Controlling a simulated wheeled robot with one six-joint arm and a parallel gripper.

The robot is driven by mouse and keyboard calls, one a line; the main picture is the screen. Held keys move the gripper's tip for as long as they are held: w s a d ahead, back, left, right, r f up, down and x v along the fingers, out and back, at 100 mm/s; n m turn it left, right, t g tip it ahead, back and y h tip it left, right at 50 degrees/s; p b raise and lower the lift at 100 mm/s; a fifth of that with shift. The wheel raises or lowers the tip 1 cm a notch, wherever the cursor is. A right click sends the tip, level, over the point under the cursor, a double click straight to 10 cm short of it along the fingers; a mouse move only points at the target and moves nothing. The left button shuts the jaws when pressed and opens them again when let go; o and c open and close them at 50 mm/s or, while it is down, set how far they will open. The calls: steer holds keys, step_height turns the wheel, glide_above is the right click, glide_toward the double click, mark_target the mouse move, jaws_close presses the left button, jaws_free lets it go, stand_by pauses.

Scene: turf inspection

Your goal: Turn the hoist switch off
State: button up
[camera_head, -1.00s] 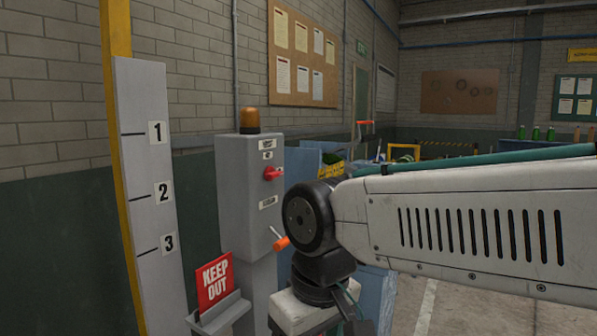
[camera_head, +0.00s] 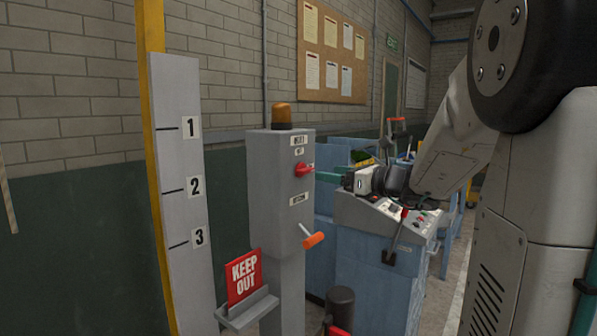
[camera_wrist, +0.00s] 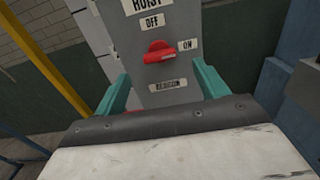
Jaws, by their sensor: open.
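The grey hoist box (camera_head: 282,190) stands on a post, with an orange beacon (camera_head: 282,113) on top. Its red rotary switch (camera_head: 304,169) is on the front face. In the wrist view the red switch (camera_wrist: 160,52) lies roughly level, its right end towards the ON label (camera_wrist: 187,45). The OFF label (camera_wrist: 153,22) is above it. My gripper (camera_wrist: 161,88) is open, its teal fingers either side of the switch and apart from it. In the head view my gripper (camera_head: 328,177) is just right of the box face.
A red KEEP OUT sign (camera_head: 243,276) stands in a holder at front left. A numbered board (camera_head: 178,215) is at left. A blue console (camera_head: 370,265) stands right of the box.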

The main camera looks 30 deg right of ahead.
mark_target(309, 170)
steer(key=x, duration=0.7)
steer(key=shift+w+a+f, duration=0.1)
steer(key=c, duration=1)
